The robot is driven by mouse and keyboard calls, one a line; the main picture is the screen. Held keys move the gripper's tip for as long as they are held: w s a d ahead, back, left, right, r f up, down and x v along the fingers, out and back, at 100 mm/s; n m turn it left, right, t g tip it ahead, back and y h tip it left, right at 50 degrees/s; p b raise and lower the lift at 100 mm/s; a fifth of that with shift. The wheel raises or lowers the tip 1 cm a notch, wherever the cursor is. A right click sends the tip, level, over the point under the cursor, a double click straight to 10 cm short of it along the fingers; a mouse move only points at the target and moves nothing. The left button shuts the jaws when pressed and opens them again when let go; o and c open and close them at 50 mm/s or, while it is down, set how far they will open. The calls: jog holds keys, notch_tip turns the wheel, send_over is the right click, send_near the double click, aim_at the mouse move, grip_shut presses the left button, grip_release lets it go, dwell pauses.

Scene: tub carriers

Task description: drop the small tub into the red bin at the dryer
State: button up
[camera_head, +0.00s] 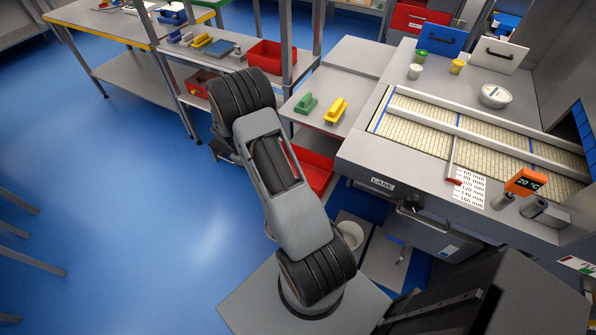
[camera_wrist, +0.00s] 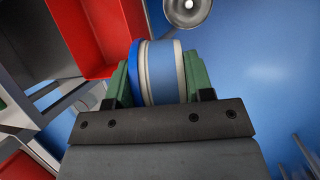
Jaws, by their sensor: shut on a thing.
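In the wrist view, my gripper (camera_wrist: 158,85) has green fingers shut on a small tub (camera_wrist: 160,72), with a blue band and pale grey rims, lying on its side between them. A red bin (camera_wrist: 92,22) is at the upper left of that view, apart from the tub. In the head view, a red bin (camera_head: 318,172) sits low under the side table beside the dryer (camera_head: 375,160), partly hidden by my arm. I cannot tell for sure that both are the same bin. My gripper and the held tub are hidden behind my arm in the head view.
Other red bins stand on the bench (camera_head: 271,55) and its lower shelf. A green and a yellow block (camera_head: 335,111) lie on the side table (camera_head: 345,78). A white bucket (camera_head: 350,234) is below. Blue floor at left is free.

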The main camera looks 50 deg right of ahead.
jog(key=s+d+r+n+t+h+b, duration=0.1)
jog(key=s+d+n, duration=0.1)
jog(key=d, duration=0.8)
jog(key=s+d+r+n+b, duration=0.1)
jog(key=s+d+b, duration=0.1)
jog(key=d, duration=0.8)
notch_tip(320, 180, down, 6)
jog(key=b, duration=0.3)
jog(key=shift+s+b, duration=0.15)
jog(key=shift+b, duration=0.2)
jog(key=o, duration=1.1)
jog(key=v, duration=1.3)
jog(key=shift+a+r, duration=0.25)
jog(key=shift+r, duration=0.1)
